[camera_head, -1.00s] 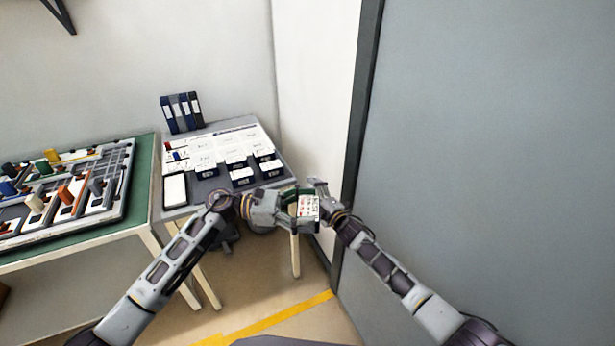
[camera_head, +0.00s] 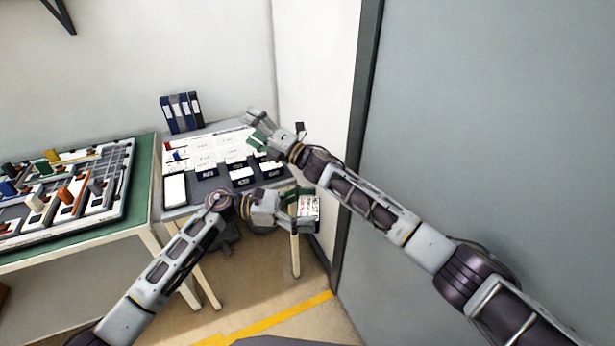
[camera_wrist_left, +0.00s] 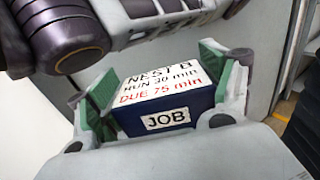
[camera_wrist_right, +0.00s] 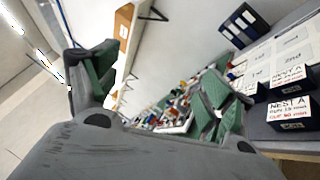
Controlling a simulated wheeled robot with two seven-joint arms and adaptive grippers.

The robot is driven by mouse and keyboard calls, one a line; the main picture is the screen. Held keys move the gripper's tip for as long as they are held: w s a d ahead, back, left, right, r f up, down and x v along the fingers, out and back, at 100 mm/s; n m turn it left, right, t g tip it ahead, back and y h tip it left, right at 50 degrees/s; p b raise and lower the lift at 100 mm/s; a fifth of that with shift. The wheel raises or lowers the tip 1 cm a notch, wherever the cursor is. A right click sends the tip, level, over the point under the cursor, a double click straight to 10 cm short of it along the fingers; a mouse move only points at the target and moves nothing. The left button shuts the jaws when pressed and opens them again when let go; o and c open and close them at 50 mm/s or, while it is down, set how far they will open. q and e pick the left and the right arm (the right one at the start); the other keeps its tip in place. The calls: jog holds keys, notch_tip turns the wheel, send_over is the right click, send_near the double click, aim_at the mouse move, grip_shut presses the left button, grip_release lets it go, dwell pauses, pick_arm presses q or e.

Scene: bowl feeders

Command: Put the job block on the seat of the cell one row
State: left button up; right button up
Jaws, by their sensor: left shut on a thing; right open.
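The job block (camera_head: 309,210) is dark blue with a white lettered top. My left gripper (camera_head: 301,205) is shut on it, in front of the small table's right corner. In the left wrist view the job block (camera_wrist_left: 165,100) sits between the green pads, its top reading NEST B, RUN 30 min, DUE 75 min, its front reading JOB. My right gripper (camera_head: 257,128) is open and empty, above the right part of the white row board (camera_head: 200,148); its spread fingers show in the right wrist view (camera_wrist_right: 155,88). The board's row lettering is too small to read in the head view.
Several dark blue blocks (camera_head: 243,175) stand at the board's front; one in the right wrist view reads NEST A (camera_wrist_right: 290,108). Binders (camera_head: 182,112) stand behind the board. A white pad (camera_head: 175,190) lies front left. A green table (camera_head: 145,180) is at left, a grey panel (camera_head: 480,130) at right.

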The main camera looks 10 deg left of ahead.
jog(key=s+a+r+n+g, duration=0.4)
jog(key=s+n, duration=0.3)
jog(key=s+a+r+n+g, duration=0.4)
jog(key=s+a+n+g, duration=0.1)
jog(key=s+n, duration=0.15)
jog(key=s+f+n+g+h, duration=0.35)
jog(key=s+n+h, duration=0.25)
jog(key=s+n, duration=0.55)
jog(key=n+t+h, duration=0.6)
jog(key=n+h, duration=0.6)
jog(key=h, duration=0.1)
send_near(308, 208)
jog(key=r, duration=0.2)
jog(key=shift+f, duration=0.25)
jog(key=shift+f, duration=0.15)
jog(key=shift+w+f, duration=0.25)
jog(key=shift+f, duration=1.7)
jog(key=shift+w+f, duration=0.25)
jog(key=shift+f, duration=1.7)
jog(key=shift+w+f, duration=0.25)
jog(key=shift+f, duration=1.7)
